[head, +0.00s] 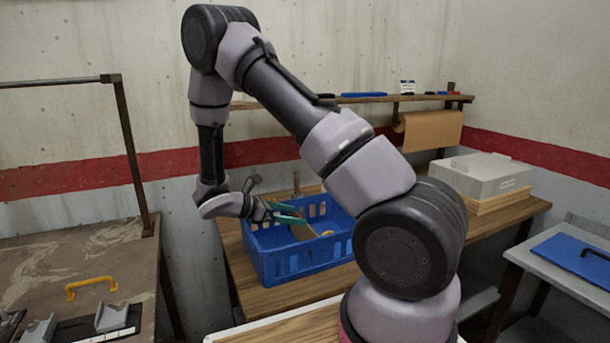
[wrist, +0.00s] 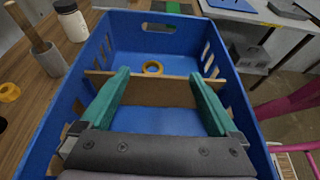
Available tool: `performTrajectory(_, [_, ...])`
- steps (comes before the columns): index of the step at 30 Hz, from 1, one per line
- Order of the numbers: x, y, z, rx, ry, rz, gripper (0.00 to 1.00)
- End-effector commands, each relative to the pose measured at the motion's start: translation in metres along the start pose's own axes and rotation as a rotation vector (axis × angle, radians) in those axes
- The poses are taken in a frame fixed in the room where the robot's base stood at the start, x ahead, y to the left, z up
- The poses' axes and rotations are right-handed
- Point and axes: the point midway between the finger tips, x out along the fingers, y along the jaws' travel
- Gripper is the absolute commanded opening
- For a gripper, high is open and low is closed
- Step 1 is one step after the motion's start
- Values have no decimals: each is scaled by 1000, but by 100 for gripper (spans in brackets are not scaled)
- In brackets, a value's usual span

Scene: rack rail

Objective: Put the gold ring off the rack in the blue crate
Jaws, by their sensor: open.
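The blue crate (head: 275,268) stands on a wooden table; its blue rim also shows in the wrist view (wrist: 75,72). A brown divider (wrist: 160,91) crosses its inside. A gold ring (wrist: 153,67) lies in the crate beyond the divider; a bit of yellow shows there in the head view (head: 327,233). My gripper (head: 303,214) is over the crate, pointing into it. Its two teal fingers (wrist: 158,85) are apart with nothing between them but the view of the divider. The ring is past the fingertips, apart from them. I cannot make out the rack for sure.
A wooden peg on a grey base (wrist: 50,60), a white jar with a dark lid (wrist: 72,22) and another yellow ring-like thing (wrist: 9,92) stand left of the crate in the wrist view. A pale box (head: 480,174) stands at the table's right. A shelf (head: 385,99) runs behind.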

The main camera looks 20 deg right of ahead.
Motion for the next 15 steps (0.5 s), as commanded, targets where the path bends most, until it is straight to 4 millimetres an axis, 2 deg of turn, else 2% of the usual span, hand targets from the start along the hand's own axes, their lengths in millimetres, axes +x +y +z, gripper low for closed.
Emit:
performTrajectory(2, [-1,-1,6,22,15,-11,96])
performTrajectory(5, [-5,-7,24,103,73,-54,96])
performTrajectory(8, [-12,-19,54,249,173,-132,96])
performTrajectory(15, [-38,-61,127,676,466,-354,96])
